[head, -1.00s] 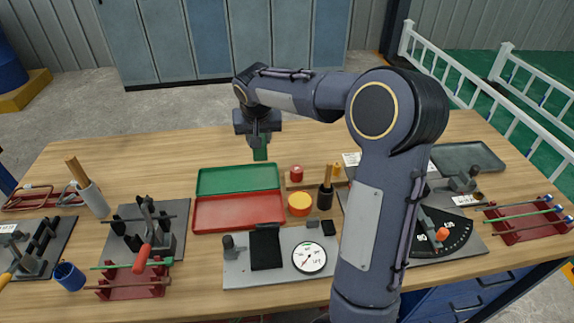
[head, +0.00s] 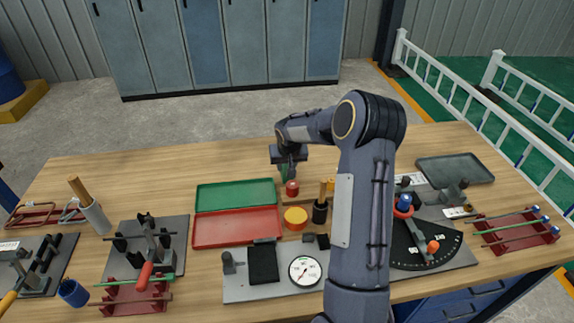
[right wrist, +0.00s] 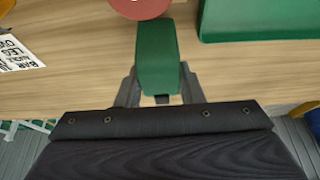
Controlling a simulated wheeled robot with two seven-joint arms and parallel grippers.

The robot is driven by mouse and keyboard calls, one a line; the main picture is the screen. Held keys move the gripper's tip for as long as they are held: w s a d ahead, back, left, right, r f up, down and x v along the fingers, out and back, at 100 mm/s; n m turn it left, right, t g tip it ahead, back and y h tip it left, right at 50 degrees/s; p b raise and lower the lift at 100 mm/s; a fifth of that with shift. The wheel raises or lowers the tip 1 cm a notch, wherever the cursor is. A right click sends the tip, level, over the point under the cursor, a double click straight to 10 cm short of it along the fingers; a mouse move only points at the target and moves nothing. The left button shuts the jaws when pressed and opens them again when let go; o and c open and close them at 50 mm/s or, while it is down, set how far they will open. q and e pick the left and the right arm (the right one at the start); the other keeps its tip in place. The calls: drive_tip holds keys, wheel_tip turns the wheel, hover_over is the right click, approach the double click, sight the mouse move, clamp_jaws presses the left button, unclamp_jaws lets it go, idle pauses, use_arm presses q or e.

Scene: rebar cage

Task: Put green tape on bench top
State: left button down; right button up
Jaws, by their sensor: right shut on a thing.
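The green tape (head: 284,171) shows as a small green piece below my right gripper (head: 289,163) in the head view, just behind the red roll. In the right wrist view the green tape (right wrist: 158,58) sits between the two fingers of my right gripper (right wrist: 158,85), which is shut on it. The wooden bench top (head: 130,165) lies below. I cannot tell whether the tape touches the wood. My left gripper is not in view.
A red roll (head: 292,189) stands close in front of the tape, with a yellow roll (head: 295,216) nearer. A green tray (head: 235,195) and a red tray (head: 238,227) lie to the left. Bare wood lies behind the green tray. A grey tray (head: 455,168) is at the right.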

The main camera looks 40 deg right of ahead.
drive_tip(key=shift+f, duration=0.45)
drive_tip(key=shift+f, duration=0.15)
drive_tip(key=o, duration=1.2)
drive_tip(key=shift+c, duration=0.2)
